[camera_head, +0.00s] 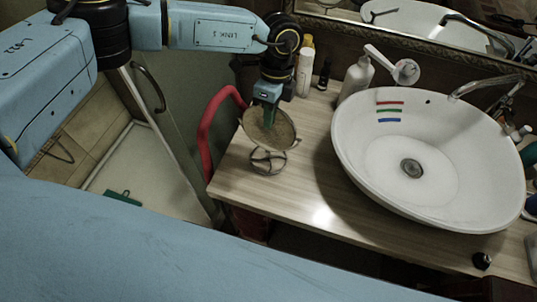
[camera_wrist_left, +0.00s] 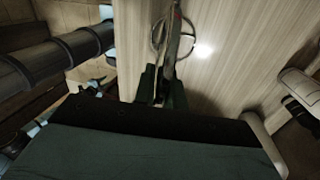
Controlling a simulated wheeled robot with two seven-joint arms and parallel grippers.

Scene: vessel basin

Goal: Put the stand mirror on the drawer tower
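The stand mirror (camera_head: 283,133) has a round disc above a ring-shaped wire base. It shows over the left end of the wooden counter, and I cannot tell whether its base touches the wood. My left gripper (camera_head: 268,116) comes down on the disc's upper rim, with its fingers closed around it. In the left wrist view the mirror (camera_wrist_left: 172,42) is seen nearly edge-on, running between the dark green fingers (camera_wrist_left: 162,88) of this gripper, with the base ring beyond. I cannot make out the drawer tower. My right gripper is not in view.
A white basin (camera_head: 375,155) fills the middle of the counter (camera_head: 300,200). Bottles (camera_head: 305,70) and a white pump dispenser (camera_head: 357,78) stand behind. A red curved tube (camera_head: 206,125) rises at the counter's left edge. The counter between the mirror and basin is clear.

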